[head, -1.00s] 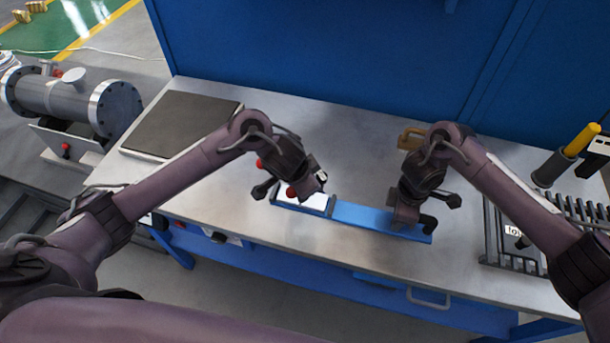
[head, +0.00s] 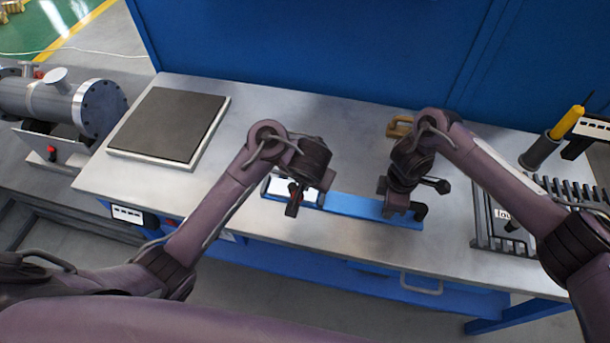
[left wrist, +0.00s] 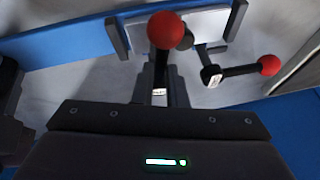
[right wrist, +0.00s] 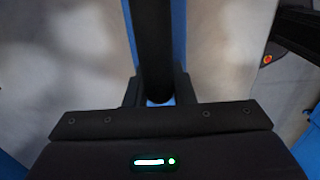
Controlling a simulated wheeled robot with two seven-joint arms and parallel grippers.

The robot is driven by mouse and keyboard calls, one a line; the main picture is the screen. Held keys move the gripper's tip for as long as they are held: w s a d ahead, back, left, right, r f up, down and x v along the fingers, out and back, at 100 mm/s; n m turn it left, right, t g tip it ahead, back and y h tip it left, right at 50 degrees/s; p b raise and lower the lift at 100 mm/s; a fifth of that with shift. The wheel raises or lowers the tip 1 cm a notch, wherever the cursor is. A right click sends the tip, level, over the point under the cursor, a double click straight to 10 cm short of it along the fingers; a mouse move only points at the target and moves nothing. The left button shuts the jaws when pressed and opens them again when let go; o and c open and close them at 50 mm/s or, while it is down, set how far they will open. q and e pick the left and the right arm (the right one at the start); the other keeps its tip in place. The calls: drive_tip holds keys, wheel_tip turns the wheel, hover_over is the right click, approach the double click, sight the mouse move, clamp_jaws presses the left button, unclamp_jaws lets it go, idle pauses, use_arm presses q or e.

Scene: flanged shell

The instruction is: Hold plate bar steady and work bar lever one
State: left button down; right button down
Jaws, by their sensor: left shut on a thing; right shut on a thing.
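The blue plate bar (head: 350,206) lies along the front of the bench, with a white plate (head: 277,188) at its left end. In the left wrist view, one red-knobbed lever (left wrist: 165,30) runs down between the fingers of my left gripper (left wrist: 160,92), which is shut on it. A second red-knobbed lever (left wrist: 268,65) points right, clear of the fingers. In the head view, my left gripper (head: 293,207) hides both knobs. My right gripper (right wrist: 156,95) is shut on the bar's black handle (right wrist: 152,45); the handle's end (head: 420,211) shows at the bar's right end.
A dark square pad (head: 170,125) lies at the bench's left. A black slotted rack (head: 490,222) and a holder with a yellow-handled tool (head: 568,122) stand at the right. A brown block (head: 399,126) sits behind my right gripper. A blue wall (head: 310,50) closes the back.

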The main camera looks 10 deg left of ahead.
use_arm(q)
drive_tip(key=shift+d, duration=0.1)
idle(0.3)
drive_tip(key=c, duration=1.5)
unclamp_jaws()
drive_tip(key=shift+o, duration=0.2)
drive_tip(key=shift+s+d+r, duration=0.25)
drive_tip(key=shift+r, duration=0.3)
use_arm(e)
drive_tip(key=shift+s+f, duration=0.1)
use_arm(q)
drive_tip(key=v, duration=0.6)
drive_tip(key=shift+a, duration=0.2)
drive_tip(key=shift+s+r, duration=0.1)
drive_tip(key=shift+r, duration=0.05)
